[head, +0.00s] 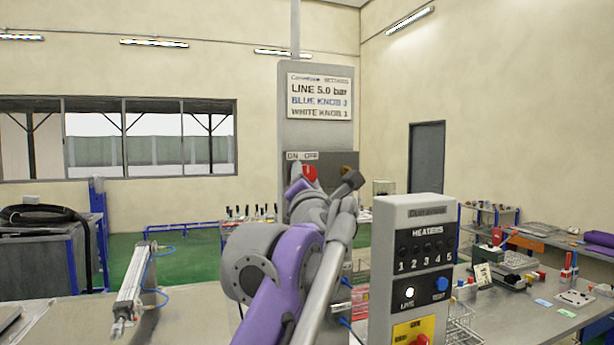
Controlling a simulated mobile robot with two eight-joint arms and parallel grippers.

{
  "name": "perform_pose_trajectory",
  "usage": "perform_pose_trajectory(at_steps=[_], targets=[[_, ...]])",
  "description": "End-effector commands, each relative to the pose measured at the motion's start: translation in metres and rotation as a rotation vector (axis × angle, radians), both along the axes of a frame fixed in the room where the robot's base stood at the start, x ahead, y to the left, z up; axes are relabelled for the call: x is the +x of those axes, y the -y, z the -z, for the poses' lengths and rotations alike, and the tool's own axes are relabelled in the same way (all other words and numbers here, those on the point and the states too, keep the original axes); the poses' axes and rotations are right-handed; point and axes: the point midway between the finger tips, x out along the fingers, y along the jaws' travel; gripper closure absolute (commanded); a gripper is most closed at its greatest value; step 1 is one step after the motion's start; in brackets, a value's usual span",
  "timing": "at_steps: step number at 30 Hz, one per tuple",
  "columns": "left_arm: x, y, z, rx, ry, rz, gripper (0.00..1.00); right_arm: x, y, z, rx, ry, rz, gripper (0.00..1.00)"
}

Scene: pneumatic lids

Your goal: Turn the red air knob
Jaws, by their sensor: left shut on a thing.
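The red air knob (310,171) shows on a dark plate under the ON and OFF labels, on the tall grey panel (316,135) in the middle of the head view. My left gripper (313,183) is at this knob and shut on it. My purple and grey left arm reaches up from the bottom and hides the lower panel and most of the fingers. Only the top of the knob shows, so its exact turn is hard to tell. My right gripper is not in view.
A sign (319,96) on the panel reads LINE 5.0 bar, BLUE KNOB 3, WHITE KNOB 1. A grey HEATERS box (430,225) stands close to the right of my arm. A pneumatic cylinder (132,285) lies at left on the table. Several items crowd the right-hand table.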

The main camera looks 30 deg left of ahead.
Motion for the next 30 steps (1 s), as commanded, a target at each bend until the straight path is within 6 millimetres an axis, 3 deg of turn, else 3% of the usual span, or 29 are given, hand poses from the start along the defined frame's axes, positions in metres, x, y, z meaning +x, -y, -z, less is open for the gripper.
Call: perform_pose_trajectory(at_steps=[18,30], targets=[[-0.001,-0.002,-0.003,0.364,-0.427,-0.002,1.0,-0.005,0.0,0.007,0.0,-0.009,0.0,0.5],[-0.001,-0.001,-0.005,0.506,-0.592,-0.002,1.0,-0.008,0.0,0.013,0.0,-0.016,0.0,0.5]])
